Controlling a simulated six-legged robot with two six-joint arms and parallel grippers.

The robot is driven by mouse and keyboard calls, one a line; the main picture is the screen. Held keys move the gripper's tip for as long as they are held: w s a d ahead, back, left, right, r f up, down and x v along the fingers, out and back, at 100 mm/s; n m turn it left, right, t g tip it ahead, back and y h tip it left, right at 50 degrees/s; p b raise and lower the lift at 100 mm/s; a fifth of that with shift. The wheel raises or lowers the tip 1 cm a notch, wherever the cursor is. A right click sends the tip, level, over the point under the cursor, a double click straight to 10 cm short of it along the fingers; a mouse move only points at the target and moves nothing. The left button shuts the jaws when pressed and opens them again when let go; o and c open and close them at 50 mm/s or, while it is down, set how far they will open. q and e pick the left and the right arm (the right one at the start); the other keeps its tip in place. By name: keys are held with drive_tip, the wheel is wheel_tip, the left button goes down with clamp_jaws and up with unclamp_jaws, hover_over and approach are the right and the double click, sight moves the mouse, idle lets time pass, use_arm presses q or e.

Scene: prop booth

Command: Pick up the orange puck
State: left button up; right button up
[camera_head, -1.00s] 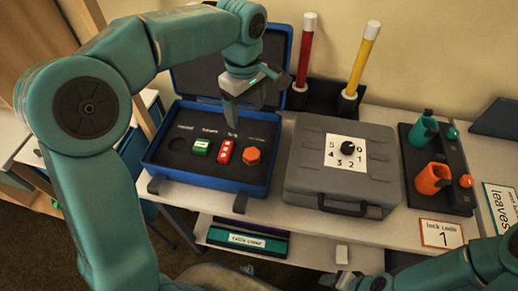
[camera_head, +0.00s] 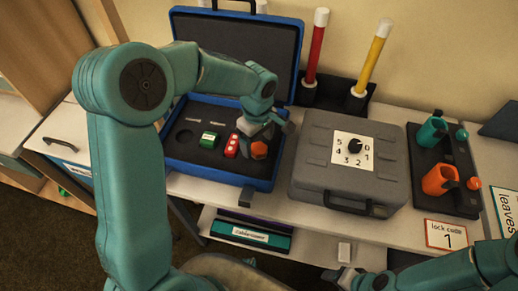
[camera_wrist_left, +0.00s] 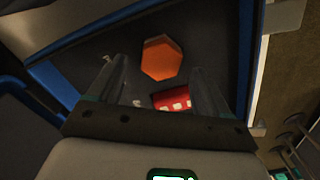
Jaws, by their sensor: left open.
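The orange puck (camera_head: 259,150) is hexagonal and lies in the dark insert of the open blue case (camera_head: 215,176), at the right end of a row. My left gripper (camera_head: 262,130) is over the case, just behind and above the puck. In the left wrist view, the puck (camera_wrist_left: 161,58) shows whole beyond the fingertips. My right gripper (camera_head: 350,279) is at the bottom edge, partly cut off.
A red block with white spots (camera_head: 231,146) and a green block (camera_head: 208,140) lie beside the puck. A grey case with a dial (camera_head: 320,150) stands close on the right. The blue lid (camera_head: 245,45) stands upright behind. Red (camera_head: 317,48) and yellow (camera_head: 369,55) tubes stand at the back.

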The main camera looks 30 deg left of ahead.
use_arm(q)
drive_tip(key=shift+a+f, duration=0.1)
drive_tip(key=shift+f, duration=0.75)
drive_tip(key=c, duration=1.2)
drive_tip(key=shift+r, duration=0.1)
